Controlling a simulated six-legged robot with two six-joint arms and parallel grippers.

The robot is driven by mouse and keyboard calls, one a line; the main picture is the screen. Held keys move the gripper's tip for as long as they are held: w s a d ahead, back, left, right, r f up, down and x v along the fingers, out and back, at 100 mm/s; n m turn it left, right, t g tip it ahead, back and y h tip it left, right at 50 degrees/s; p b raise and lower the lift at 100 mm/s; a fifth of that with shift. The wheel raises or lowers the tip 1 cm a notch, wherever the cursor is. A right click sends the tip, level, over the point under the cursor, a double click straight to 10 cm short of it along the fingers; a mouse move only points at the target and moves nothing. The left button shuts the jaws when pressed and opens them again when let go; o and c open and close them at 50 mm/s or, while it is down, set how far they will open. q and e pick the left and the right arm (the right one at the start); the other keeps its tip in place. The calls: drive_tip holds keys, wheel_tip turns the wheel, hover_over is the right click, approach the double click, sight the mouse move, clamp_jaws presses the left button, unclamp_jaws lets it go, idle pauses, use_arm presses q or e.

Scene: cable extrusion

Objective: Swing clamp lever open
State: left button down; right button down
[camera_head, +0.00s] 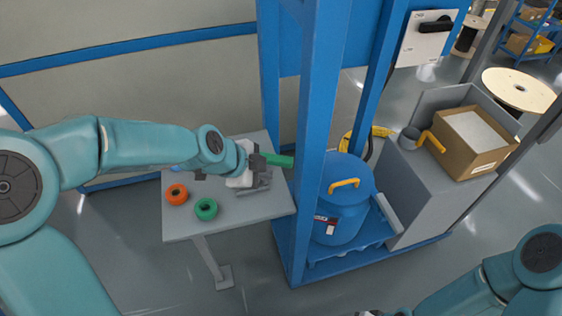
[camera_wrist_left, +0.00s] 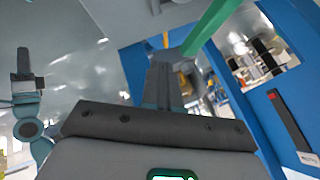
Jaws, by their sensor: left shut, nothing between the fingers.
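A green bar (camera_head: 279,160), which appears to be the clamp lever, sticks out to the right just beyond my left gripper (camera_head: 258,161), above the grey table. In the left wrist view the green bar (camera_wrist_left: 210,27) slants to the upper right from near the tips of my left gripper (camera_wrist_left: 167,62). The fingers are shut with nothing between them. I cannot tell whether they touch the bar. A grey metal block (camera_head: 256,184) sits below the gripper, partly hidden by it. My right arm is at the lower right in the head view; its jaws are unclear.
An orange ring (camera_head: 176,194) and a green ring (camera_head: 206,209) lie on the grey table (camera_head: 243,213). A blue post (camera_head: 314,130) stands close to the right of the bar. Beyond it are a blue drum (camera_head: 342,205) and a cardboard box (camera_head: 466,143) on a grey cabinet.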

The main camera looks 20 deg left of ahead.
use_arm(q)
drive_tip(key=x, duration=0.6)
drive_tip(key=shift+s, duration=0.2)
drive_tip(key=w+p, duration=0.2)
drive_tip(key=w, duration=0.1)
drive_tip(key=shift+w+a+r, duration=0.15)
drive_tip(key=shift+w+r, duration=0.05)
drive_tip(key=shift+w, duration=0.35)
drive_tip(key=shift+f, duration=0.1)
drive_tip(key=shift+w, duration=0.2)
